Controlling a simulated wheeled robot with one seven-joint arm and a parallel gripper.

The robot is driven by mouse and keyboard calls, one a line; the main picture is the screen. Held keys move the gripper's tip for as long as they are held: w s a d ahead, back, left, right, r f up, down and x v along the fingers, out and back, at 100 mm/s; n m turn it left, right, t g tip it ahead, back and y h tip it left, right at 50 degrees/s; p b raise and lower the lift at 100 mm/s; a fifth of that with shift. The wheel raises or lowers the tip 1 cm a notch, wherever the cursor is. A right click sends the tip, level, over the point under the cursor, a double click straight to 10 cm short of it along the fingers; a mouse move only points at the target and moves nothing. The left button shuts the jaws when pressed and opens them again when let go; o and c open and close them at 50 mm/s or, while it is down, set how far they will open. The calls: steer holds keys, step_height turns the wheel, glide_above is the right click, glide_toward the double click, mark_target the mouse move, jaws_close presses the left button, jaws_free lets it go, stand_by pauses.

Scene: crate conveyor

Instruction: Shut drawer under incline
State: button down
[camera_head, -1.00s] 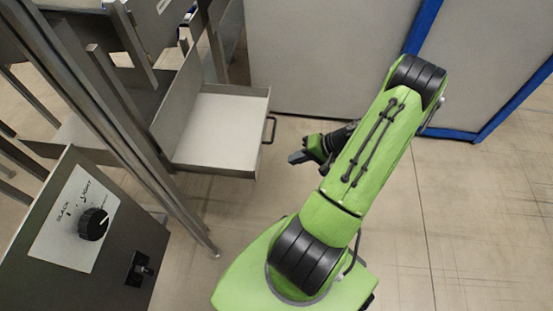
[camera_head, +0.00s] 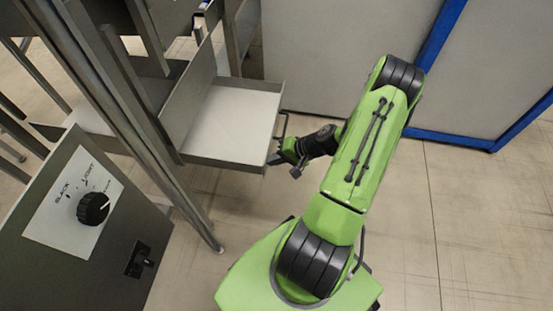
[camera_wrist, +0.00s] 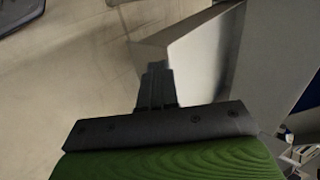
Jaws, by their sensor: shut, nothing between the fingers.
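The drawer (camera_head: 232,124) is a shallow tray with a white floor and grey metal walls. It stands pulled out from under the metal incline frame, with its dark handle (camera_head: 284,125) on the front at the right. My gripper (camera_head: 276,158) is shut and empty at the drawer's front near corner, just below the handle. I cannot tell whether it touches the front panel. In the wrist view, the shut fingers (camera_wrist: 157,80) point at a pale drawer wall (camera_wrist: 185,50).
A control box (camera_head: 90,215) with a black knob (camera_head: 93,208) stands at the lower left. A slanted metal post (camera_head: 150,150) runs between it and the drawer. Grey panels with blue edging (camera_head: 440,35) stand behind. The floor at the right is clear.

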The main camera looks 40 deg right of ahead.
steer(key=w+a, duration=0.5)
steer(key=w, duration=0.1)
steer(key=w+a, duration=0.5)
steer(key=w, duration=0.2)
steer(key=w+a, duration=0.5)
steer(key=w, duration=0.1)
steer(key=shift+w, duration=0.25)
steer(key=shift+d+b, duration=0.1)
steer(key=shift+b, duration=0.2)
